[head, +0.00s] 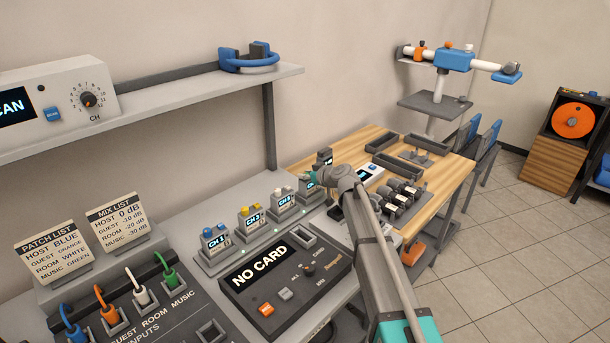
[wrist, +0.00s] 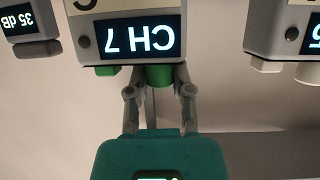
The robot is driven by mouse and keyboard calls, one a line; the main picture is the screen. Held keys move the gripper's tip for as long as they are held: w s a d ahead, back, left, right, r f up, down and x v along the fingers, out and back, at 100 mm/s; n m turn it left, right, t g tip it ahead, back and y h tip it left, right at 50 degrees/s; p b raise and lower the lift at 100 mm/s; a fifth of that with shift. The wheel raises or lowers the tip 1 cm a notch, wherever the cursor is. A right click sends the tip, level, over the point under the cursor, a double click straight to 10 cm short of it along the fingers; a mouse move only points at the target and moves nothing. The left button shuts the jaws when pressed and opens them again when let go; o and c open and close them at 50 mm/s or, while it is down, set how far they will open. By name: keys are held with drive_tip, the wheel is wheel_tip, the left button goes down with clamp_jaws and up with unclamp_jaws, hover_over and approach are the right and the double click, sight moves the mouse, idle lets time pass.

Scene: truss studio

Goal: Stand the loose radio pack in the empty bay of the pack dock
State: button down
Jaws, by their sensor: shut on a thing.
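The radio pack marked CH 7 (wrist: 138,38) has a green cap (wrist: 160,76) and appears upside down in the wrist view. My gripper (wrist: 158,92) is shut on it at the capped end, a finger on each side of the cap. In the head view the pack (head: 308,182) is partly hidden by my gripper (head: 316,177). It is at the far end of the pack dock (head: 208,262), in line with packs with blue (head: 215,238), yellow (head: 250,219) and white (head: 284,203) caps. Its foot is hidden, so I cannot tell whether it is seated.
The white-capped pack (wrist: 284,32) is close beside it in the wrist view. A NO CARD console (head: 285,275) lies in front of the dock. A wooden table (head: 440,165) with trays stands beyond.

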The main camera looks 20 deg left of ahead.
drive_tip(key=c, duration=0.8)
unclamp_jaws()
drive_tip(key=shift+s+d, duration=0.1)
drive_tip(key=shift+p+v, duration=0.7)
drive_tip(key=shift+v, duration=0.85)
drive_tip(key=shift+p+v, duration=1.45)
drive_tip(key=shift+v, duration=2.4)
drive_tip(key=s+d+f+m+g+h+p, duration=0.1)
drive_tip(key=s+d+m+h, duration=0.3)
drive_tip(key=s+d, duration=0.4)
drive_tip(key=s+d+f+m+g+h+p, duration=0.2)
drive_tip(key=s+d, duration=0.6)
drive_tip(key=d, duration=1.2)
drive_tip(key=s+d+f+m+g+h+p, duration=0.2)
drive_tip(key=s+d+m+h, duration=0.4)
drive_tip(key=d, duration=0.9)
drive_tip(key=shift+s+m+g+p, duration=0.3)
drive_tip(key=shift+s+m+p, duration=0.35)
drive_tip(key=shift+s, duration=0.75)
